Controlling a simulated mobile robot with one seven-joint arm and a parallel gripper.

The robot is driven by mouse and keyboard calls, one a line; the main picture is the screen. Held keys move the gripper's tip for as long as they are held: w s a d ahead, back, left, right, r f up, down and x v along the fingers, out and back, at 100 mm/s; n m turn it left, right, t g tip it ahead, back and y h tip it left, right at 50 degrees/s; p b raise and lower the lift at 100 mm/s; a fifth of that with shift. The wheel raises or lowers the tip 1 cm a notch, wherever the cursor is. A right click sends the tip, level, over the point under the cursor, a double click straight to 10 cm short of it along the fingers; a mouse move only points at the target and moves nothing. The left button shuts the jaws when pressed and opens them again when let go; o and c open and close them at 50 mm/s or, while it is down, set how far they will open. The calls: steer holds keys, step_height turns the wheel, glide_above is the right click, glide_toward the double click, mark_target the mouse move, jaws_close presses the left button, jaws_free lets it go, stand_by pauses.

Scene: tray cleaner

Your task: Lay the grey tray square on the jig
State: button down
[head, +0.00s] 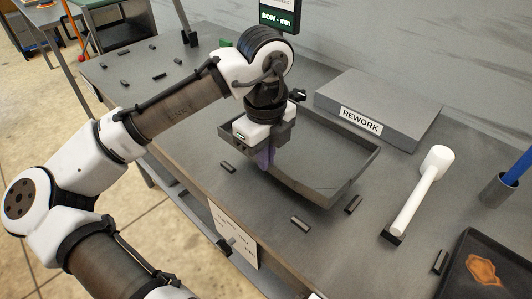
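The grey tray (345,185) is a shallow, walled rectangle on the workbench, in the middle of the head view. My gripper (266,158) points down at the tray's near-left wall, with its purple fingers overlapping that wall. The fingers are partly hidden and too small to tell whether they are open or shut on the wall. Small dark blocks stand close to the tray: one left of it (228,167), one in front (300,224) and one by its right corner (353,203). I cannot tell which blocks form the jig.
More dark blocks (158,76) are spread over the back-left bench. A grey REWORK slab (395,105) is behind the tray. A white mallet (422,190), a dark tray (462,285) with an orange stain and a cup (497,188) are at right. A display (279,17) stands behind my arm.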

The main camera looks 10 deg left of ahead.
steer(key=shift+d+r, duration=0.1)
steer(key=shift+r, duration=0.05)
steer(key=shift+f+b, duration=1.6)
steer(key=shift+f, duration=1.8)
steer(key=c, duration=1.5)
jaws_free()
steer(key=shift+c, duration=0.2)
